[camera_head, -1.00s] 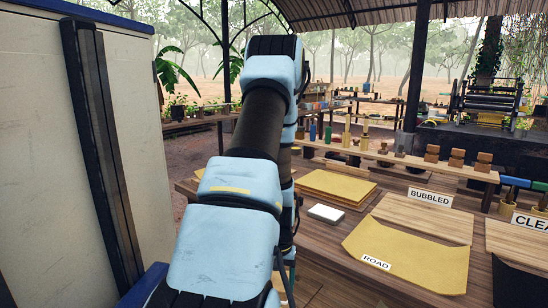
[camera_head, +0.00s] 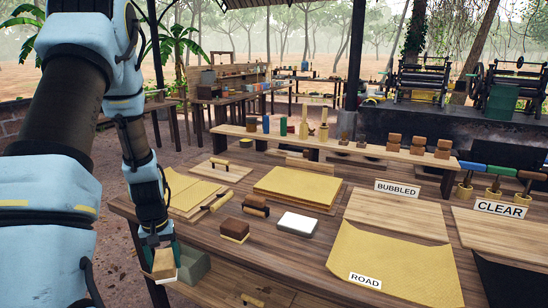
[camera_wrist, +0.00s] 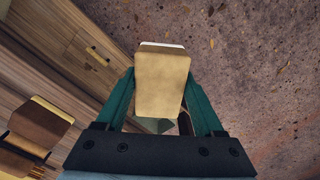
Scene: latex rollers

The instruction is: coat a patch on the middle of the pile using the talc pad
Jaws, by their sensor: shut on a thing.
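My gripper (camera_head: 163,256) is low at the left, by the table's near left edge. It is shut on a tan wooden block with a pale face, likely the talc pad (camera_head: 164,265). In the wrist view the talc pad (camera_wrist: 162,84) sits between the green fingers of my gripper (camera_wrist: 160,90), with a white edge at its far end. A pile of yellow sheets (camera_head: 298,184) lies on a board in mid-table, apart from my gripper. Another lower stack of yellow sheets (camera_head: 190,192) lies to its left. I cannot tell which stack is meant.
A brown block with a cream base (camera_head: 234,230), a roller (camera_head: 218,201) and a white-topped pad (camera_head: 298,223) lie on the table (camera_head: 262,258). A grey-green box (camera_head: 194,264) is beside my gripper. The ROAD sheet (camera_head: 395,258) and signed boards fill the right side.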

